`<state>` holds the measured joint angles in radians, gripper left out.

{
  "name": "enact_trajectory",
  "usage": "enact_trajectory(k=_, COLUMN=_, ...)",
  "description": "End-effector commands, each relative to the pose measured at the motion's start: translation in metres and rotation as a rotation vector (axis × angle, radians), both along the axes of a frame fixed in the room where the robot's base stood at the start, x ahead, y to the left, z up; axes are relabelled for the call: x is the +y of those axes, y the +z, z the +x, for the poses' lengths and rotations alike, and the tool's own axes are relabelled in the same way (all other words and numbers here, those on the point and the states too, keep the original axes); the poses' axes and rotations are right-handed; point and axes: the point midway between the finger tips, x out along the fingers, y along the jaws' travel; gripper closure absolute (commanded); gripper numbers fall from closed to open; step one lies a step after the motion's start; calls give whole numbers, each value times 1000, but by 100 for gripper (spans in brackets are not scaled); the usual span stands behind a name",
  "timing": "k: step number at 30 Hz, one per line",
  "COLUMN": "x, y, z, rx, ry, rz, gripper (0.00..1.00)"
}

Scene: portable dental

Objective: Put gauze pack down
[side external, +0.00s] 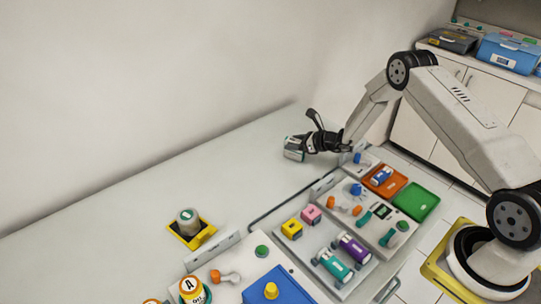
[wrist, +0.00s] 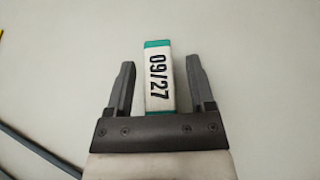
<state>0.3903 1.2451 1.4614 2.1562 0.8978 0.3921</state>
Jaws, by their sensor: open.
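The gauze pack (wrist: 159,78) is a white block with teal ends, printed "09/27". In the wrist view it lies between the two fingers of my gripper (wrist: 160,61), with a gap showing on each side. In the side external view the gauze pack (side external: 293,150) is at the white bench top (side external: 240,160), beyond the row of trays. My gripper (side external: 308,143) reaches it from the right and is open around it. The pack's underside is hidden, so its contact with the bench is hard to tell.
An orange tray (side external: 376,188) and a green tray (side external: 416,201) lie to the right. A grey panel holds teal and purple items (side external: 353,249). A yellow holder (side external: 205,238) with a grey-topped container stands at lower left. Bench left of the pack is clear.

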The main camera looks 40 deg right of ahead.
Motion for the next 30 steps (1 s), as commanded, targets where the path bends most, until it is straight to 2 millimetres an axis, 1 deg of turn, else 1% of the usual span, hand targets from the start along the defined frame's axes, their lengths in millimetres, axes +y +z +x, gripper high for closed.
enact_trajectory(k=5, x=-1, y=4, z=-2, rx=0, ry=-1, rz=0, gripper=30)
enact_trajectory(k=11, x=-7, y=10, z=-15, rx=0, ry=-2, rz=0, gripper=30)
enact_trajectory(k=17, x=-16, y=19, z=-36, rx=0, ry=-3, rz=1, gripper=30)
enact_trajectory(k=30, x=-37, y=42, z=-87, rx=0, ry=-2, rz=0, gripper=30)
